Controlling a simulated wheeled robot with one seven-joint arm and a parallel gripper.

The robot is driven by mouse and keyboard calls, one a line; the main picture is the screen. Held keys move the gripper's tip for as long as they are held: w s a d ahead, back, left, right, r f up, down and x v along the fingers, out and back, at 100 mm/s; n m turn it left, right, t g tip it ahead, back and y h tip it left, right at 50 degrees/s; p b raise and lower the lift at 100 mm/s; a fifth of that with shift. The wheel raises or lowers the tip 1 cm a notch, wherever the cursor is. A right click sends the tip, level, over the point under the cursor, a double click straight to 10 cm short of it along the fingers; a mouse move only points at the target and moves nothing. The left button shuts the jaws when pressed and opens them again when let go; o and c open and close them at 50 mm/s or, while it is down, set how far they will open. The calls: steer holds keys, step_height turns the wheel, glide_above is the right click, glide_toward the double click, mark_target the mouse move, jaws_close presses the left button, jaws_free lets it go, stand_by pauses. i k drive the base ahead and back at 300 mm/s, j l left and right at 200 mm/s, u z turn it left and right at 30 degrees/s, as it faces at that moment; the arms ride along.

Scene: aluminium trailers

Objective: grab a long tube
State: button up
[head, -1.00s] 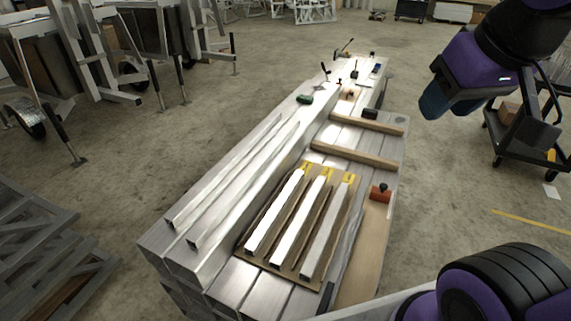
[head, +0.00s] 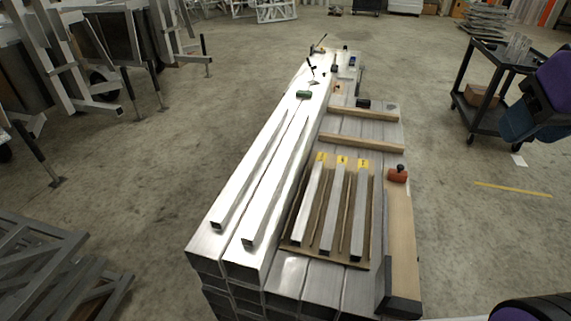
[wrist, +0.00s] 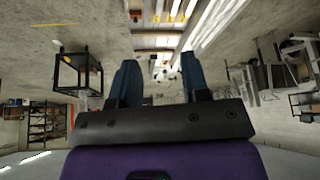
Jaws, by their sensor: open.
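Two long, thin silver tubes, a left one (head: 250,168) and a right one (head: 278,180), lie side by side on the left part of a stack of large aluminium beams (head: 232,248). Three shorter square tubes (head: 307,205) lie to their right on a brown board (head: 300,250), with yellow labels at their far ends. My gripper (wrist: 160,78) is open in the wrist view, with two blue fingers apart and nothing between them. In the head view my gripper is partly cut off at the right edge, in the air well right of the tubes.
Wooden strips (head: 362,143) cross the beams behind the short tubes. An orange tool (head: 398,174) sits right of them, and a green tool (head: 304,95) lies beyond the long tubes. A black cart (head: 490,90) stands at the right. Metal frames (head: 50,265) lie at the lower left. Floor between is clear.

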mark_target(252, 231)
steer(key=i+j+z, duration=0.2)
steer(key=j, duration=0.6)
steer(key=i+j+z, duration=0.15)
steer(key=j, duration=0.7)
steer(key=j+z, duration=0.2)
steer(key=j, duration=0.65)
